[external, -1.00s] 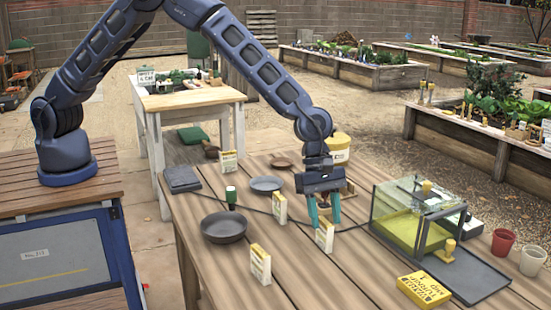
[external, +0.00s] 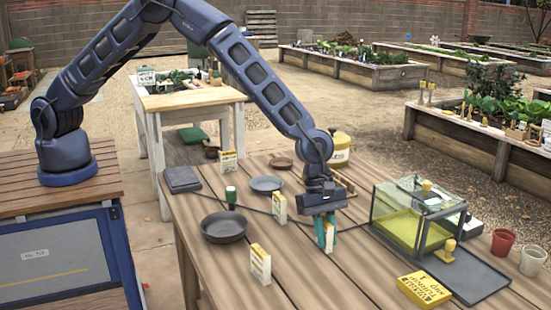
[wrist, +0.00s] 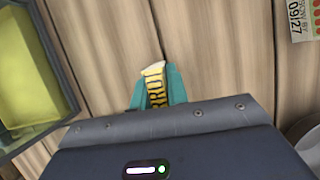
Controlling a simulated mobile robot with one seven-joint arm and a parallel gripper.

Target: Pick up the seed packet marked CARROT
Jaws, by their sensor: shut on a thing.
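My gripper (external: 326,234) points down over the wooden table, its teal fingers shut on a white and yellow seed packet (external: 329,236). In the wrist view the packet (wrist: 154,84) stands between the fingertips (wrist: 157,92). Its yellow top band shows dark letters that read like "RROT"; the rest is hidden by the gripper. The packet looks upright, and I cannot tell whether its foot touches the table. Other similar packets stand at the front (external: 260,265), to the left of my gripper (external: 279,208) and farther back (external: 228,162); their names are too small to read.
A yellow box (external: 424,289) lies in front. A dark bowl (external: 224,227), grey plate (external: 266,184) and green-capped bottle (external: 231,196) are to the left. Front-middle planks are clear.

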